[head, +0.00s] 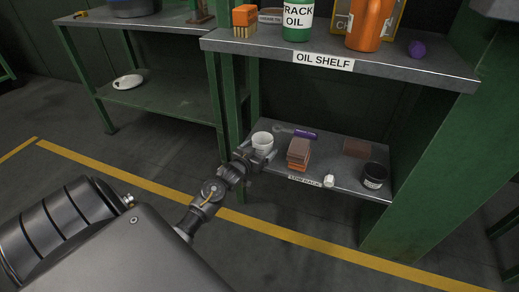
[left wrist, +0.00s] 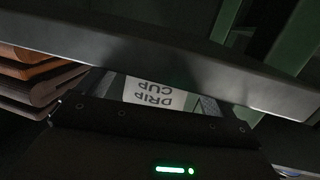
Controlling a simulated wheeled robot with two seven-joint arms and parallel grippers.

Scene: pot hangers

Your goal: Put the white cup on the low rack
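The white cup (head: 262,141) is upright at the left front of the low rack (head: 345,181) in the head view. My left gripper (head: 258,155) reaches it from the front, with its fingers at the cup's sides, and looks shut on it. In the left wrist view the cup's label (left wrist: 155,97) reads DRIP CUP upside down between the dark finger parts. The cup's base is hidden, so I cannot tell whether it touches the rack. My right gripper is not in view.
On the low rack are a wrench with a purple handle (head: 300,133), stacked orange and brown blocks (head: 298,153), a small white item (head: 328,181), a brown block (head: 356,147) and a black jar (head: 374,176). The oil shelf (head: 400,73) overhangs it. A green post stands left.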

